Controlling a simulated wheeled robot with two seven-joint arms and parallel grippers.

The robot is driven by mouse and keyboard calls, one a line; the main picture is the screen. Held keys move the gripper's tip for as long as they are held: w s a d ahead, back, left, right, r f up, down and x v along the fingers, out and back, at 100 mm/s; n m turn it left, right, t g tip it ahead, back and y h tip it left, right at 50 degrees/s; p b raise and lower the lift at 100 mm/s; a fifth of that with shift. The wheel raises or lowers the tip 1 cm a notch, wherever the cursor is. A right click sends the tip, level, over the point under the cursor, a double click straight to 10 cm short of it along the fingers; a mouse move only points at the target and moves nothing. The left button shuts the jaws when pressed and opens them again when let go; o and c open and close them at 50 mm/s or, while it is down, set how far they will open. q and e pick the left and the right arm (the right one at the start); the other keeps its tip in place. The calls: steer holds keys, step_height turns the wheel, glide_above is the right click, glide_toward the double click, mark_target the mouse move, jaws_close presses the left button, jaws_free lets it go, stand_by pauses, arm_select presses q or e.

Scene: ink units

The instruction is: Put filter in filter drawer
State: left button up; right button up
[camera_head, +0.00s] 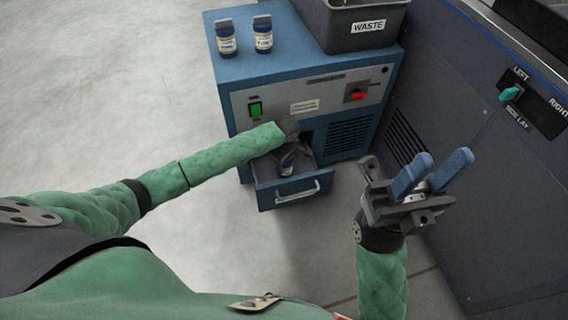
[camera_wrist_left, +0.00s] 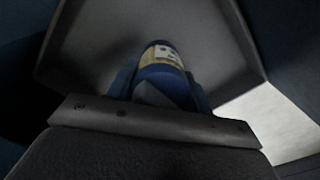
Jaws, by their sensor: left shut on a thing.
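The filter drawer (camera_head: 291,191) is pulled open at the bottom front of the blue cabinet and has a pale handle. My left gripper (camera_head: 287,148) reaches down into the drawer and is shut on the filter, a dark blue cylinder with a pale label (camera_head: 286,167). In the left wrist view the filter (camera_wrist_left: 163,60) shows between the blue fingers, over the grey inside of the drawer (camera_wrist_left: 90,50). I cannot tell whether it touches the drawer floor. My right gripper (camera_head: 431,173) is open and empty, to the right of the drawer.
Two similar labelled bottles (camera_head: 226,38) (camera_head: 263,34) stand on the cabinet top (camera_head: 285,62), beside a black waste bin (camera_head: 366,27). The cabinet front has a green switch (camera_head: 255,108) and a red knob (camera_head: 357,96). A large dark machine with a teal switch (camera_head: 511,93) stands at the right. The left floor is clear.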

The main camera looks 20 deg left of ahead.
arm_select(q)
steer(key=o, duration=1)
steer(key=shift+f, duration=0.1)
